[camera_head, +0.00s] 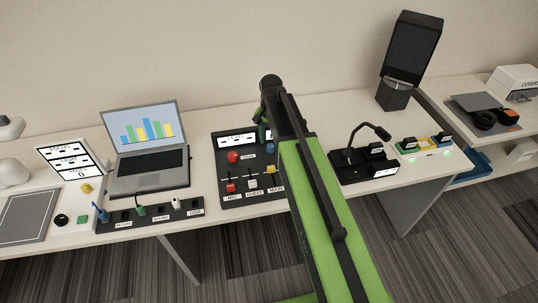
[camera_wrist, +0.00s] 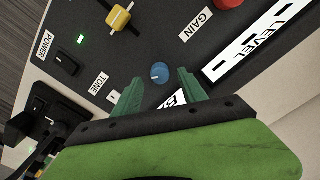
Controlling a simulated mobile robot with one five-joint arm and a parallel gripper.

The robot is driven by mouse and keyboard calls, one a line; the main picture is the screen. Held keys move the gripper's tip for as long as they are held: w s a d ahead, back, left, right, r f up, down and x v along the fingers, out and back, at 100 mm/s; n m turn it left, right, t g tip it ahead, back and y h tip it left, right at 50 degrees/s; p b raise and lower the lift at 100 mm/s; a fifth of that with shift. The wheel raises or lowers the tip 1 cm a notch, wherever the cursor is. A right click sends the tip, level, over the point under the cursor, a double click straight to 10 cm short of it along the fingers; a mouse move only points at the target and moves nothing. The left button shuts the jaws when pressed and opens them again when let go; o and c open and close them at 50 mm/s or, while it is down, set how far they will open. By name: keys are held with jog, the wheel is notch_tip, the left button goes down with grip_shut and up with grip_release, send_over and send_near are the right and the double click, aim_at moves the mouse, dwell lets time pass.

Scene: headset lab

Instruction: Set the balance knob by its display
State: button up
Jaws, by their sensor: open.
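The blue knob (camera_wrist: 159,72) sits on the dark mixer panel (camera_wrist: 150,35) in the wrist view, and it also shows in the head view (camera_head: 269,147). A white label (camera_wrist: 178,100) beside it is partly covered by my gripper, and only its first letters show. My gripper (camera_wrist: 158,84) is open, its two green fingertips on either side of the knob, apart from it. I cannot tell their height above the panel. A white display strip (camera_wrist: 262,43) marked LEVEL lies to the right in the wrist view. The panel's display also shows in the head view (camera_head: 237,141), its text unreadable.
A red knob (camera_head: 233,157) labelled GAIN and a yellow slider (camera_head: 270,170) share the panel. A laptop (camera_head: 147,150) stands left. A black microphone base (camera_head: 352,165) stands right of my arm; a dark device (camera_wrist: 50,110) is near my gripper's left side in the wrist view.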

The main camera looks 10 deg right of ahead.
aim_at(271, 148)
notch_tip(271, 148, down, 3)
jog(key=shift+r+b, duration=0.1)
jog(key=shift+b, duration=0.65)
grip_shut()
jog(key=shift+a, duration=0.15)
